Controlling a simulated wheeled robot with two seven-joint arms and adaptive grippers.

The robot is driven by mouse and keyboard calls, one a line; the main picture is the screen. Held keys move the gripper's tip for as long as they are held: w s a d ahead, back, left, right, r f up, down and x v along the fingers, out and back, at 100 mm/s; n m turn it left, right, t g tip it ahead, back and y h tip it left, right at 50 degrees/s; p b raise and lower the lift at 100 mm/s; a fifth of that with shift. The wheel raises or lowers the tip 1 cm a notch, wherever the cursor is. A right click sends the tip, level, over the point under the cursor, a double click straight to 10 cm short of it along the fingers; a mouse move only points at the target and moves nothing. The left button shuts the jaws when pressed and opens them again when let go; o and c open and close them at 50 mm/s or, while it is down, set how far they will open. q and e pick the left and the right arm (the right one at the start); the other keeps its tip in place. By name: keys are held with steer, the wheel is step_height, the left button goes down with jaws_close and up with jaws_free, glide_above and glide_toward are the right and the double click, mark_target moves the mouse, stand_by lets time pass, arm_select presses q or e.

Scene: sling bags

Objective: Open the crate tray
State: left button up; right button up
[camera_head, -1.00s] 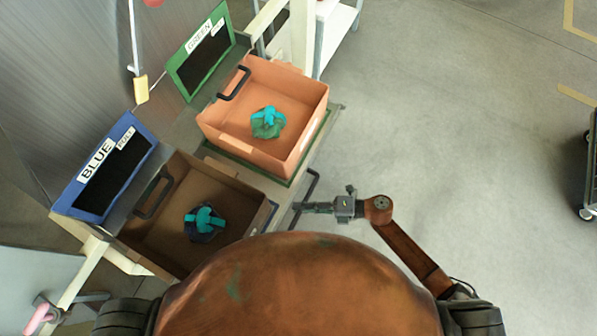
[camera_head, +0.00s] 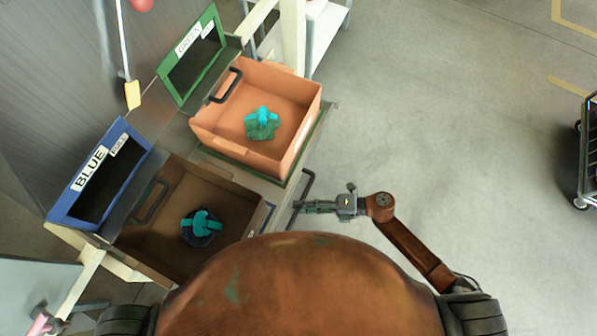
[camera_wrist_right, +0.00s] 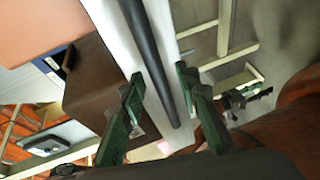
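A dark bar handle (camera_head: 308,184) runs along the front edge of the crate stand, beside the orange crate (camera_head: 310,130) and the brown crate (camera_head: 252,212). It also shows in the right wrist view (camera_wrist_right: 163,55) as a long black bar in front of a white panel. My right gripper (camera_head: 300,206) is at the near end of this handle. In the right wrist view my right gripper (camera_wrist_right: 160,112) has its two green fingers apart, with the bar between them and gaps on both sides. My left gripper does not show.
Each crate holds a turquoise and dark bag, one in the orange crate (camera_head: 262,124) and one in the brown crate (camera_head: 201,227). A green-framed sign (camera_head: 191,57) and a blue-framed sign (camera_head: 100,173) stand behind them. The floor (camera_head: 440,150) at right is clear up to a dark cart (camera_head: 588,155).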

steer(key=d+r, duration=0.2)
steer(key=d, duration=0.8)
steer(key=shift+s+d, duration=0.15)
steer(key=shift+s, duration=0.15)
